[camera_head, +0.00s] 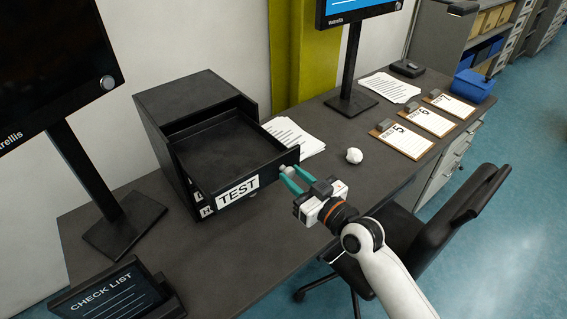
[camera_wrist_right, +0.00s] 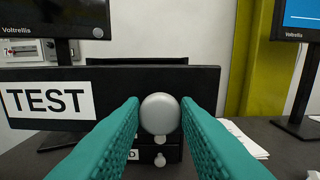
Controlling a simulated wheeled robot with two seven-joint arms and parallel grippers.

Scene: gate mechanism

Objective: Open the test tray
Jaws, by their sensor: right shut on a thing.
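The black test tray (camera_head: 228,152) sticks out of the top of a black drawer unit (camera_head: 189,94) on the desk. Its front carries a white TEST label (camera_head: 238,191), which also shows large in the right wrist view (camera_wrist_right: 47,100). The tray's round grey knob (camera_wrist_right: 160,114) sits between the teal fingers of my right gripper (camera_head: 290,176). The gripper is shut on the knob, at the right end of the tray front. The inside of the tray looks empty. My left gripper is not in view.
A CHECK LIST screen (camera_head: 112,297) stands at the front left of the desk (camera_head: 270,232). Paper sheets (camera_head: 292,137), a crumpled paper ball (camera_head: 354,156) and numbered clipboards (camera_head: 403,140) lie to the right. A black chair (camera_head: 440,225) stands at the desk's front edge.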

